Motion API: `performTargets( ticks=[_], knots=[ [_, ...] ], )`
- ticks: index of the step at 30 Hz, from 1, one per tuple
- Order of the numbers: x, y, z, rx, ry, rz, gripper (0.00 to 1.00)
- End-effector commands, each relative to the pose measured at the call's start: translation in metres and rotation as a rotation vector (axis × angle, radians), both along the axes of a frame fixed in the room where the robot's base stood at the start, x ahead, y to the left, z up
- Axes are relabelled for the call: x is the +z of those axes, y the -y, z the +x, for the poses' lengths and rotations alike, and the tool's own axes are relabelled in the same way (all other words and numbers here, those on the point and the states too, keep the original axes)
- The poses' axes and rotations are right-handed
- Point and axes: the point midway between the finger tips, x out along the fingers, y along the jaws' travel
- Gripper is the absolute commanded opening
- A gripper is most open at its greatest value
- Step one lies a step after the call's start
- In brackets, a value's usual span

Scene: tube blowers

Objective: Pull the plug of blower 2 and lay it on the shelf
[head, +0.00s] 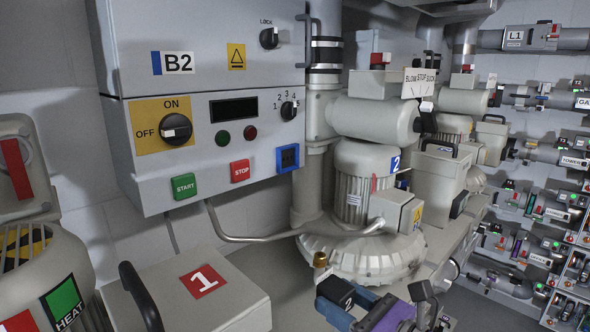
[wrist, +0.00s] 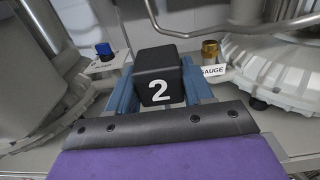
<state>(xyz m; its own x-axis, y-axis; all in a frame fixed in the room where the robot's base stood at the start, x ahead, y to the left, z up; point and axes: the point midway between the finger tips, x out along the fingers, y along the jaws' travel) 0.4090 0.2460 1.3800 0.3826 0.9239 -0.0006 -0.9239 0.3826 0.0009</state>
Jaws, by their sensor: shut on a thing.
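The plug of blower 2 is a black block marked with a white 2 (wrist: 158,84). My gripper (wrist: 155,78) is shut on it, with blue fingers on both sides. In the head view the plug (head: 338,292) and my gripper (head: 345,305) show at the bottom, in front of blower 2 (head: 365,190), which bears a blue 2 label. The plug looks held near the shelf (wrist: 30,160) edge. I cannot tell whether it touches anything beneath. The socket of blower 2 is not clearly seen.
A brass gauge fitting (wrist: 210,50) with a GAUGE tag stands right of the plug. A blue-capped fitting (wrist: 104,50) with a tag stands left. The B2 control box (head: 205,110) hangs above. A box marked 1 (head: 195,295) is at lower left. Pipe racks line the right.

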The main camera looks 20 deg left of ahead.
Motion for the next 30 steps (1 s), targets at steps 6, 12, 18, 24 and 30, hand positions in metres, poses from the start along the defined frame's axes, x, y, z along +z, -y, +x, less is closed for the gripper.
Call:
performTargets(
  ticks=[6,12,18,24,30],
  knots=[
    [-0.016,0.000,0.000,0.000,0.000,0.001,0.07],
    [-0.029,0.000,0.000,0.000,0.000,0.000,0.07],
    [-0.042,0.000,0.000,0.000,0.000,0.000,0.07],
    [-0.054,0.000,0.000,0.000,0.000,0.000,0.07],
    [-0.067,0.000,0.000,0.000,0.000,0.000,0.07]
  ],
)
